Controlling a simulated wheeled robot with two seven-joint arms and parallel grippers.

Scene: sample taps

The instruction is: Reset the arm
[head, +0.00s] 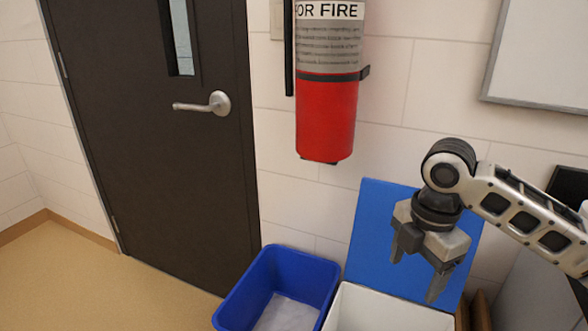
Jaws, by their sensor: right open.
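My right arm reaches in from the right edge of the head view. Its gripper (418,272) hangs with the fingers pointing down, apart and with nothing between them. It is in front of a blue upright panel and above a white bin. My left gripper is not in view.
A blue bin (256,280) stands beside the white bin (385,312) at the bottom. The blue panel (372,225) leans behind. A red fire extinguisher (327,120) hangs on the wall. A dark door (150,130) with a lever handle (205,104) is left. Floor (70,285) at lower left is clear.

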